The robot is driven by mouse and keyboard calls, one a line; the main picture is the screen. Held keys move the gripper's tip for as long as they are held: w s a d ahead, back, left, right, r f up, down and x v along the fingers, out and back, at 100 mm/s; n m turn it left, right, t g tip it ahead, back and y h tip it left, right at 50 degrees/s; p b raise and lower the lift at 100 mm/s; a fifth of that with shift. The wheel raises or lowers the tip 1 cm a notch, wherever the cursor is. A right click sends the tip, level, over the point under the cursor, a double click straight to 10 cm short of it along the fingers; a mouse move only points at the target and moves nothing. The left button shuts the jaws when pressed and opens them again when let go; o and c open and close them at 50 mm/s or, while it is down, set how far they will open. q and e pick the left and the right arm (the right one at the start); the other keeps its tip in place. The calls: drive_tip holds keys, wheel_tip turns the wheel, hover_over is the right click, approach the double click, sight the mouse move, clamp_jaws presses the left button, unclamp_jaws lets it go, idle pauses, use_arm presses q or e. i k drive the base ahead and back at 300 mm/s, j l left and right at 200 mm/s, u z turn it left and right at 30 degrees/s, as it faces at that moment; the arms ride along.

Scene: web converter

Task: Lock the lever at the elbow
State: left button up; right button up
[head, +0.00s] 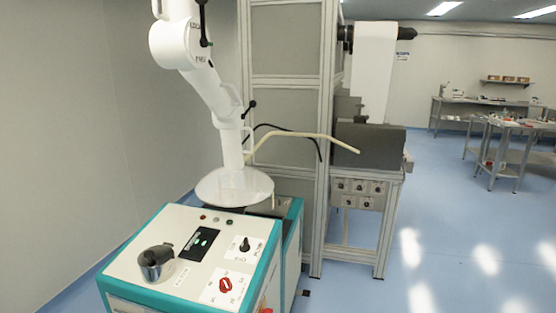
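A white jointed extraction arm (215,90) hangs down at the left of centre in the head view. Its elbow (180,42) is a thick white joint near the top edge. A black lever (205,25) stands near upright on the elbow's right side, its top close to the picture edge. Small dark lettering shows above and below it, too small to read surely. A second black lever (249,108) sits lower, near the clear round hood (235,187). Neither of my grippers is in view.
A grey framed machine (290,100) stands close behind and right of the arm. Open blue floor (450,230) lies at the right, with work tables (500,140) beyond.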

sight(203, 41)
drive_tip(key=k+l+u, duration=0.1)
drive_tip(key=k+u, duration=0.15)
drive_tip(key=k, duration=0.2)
drive_tip(key=k+u, duration=0.25)
drive_tip(key=k, duration=0.15)
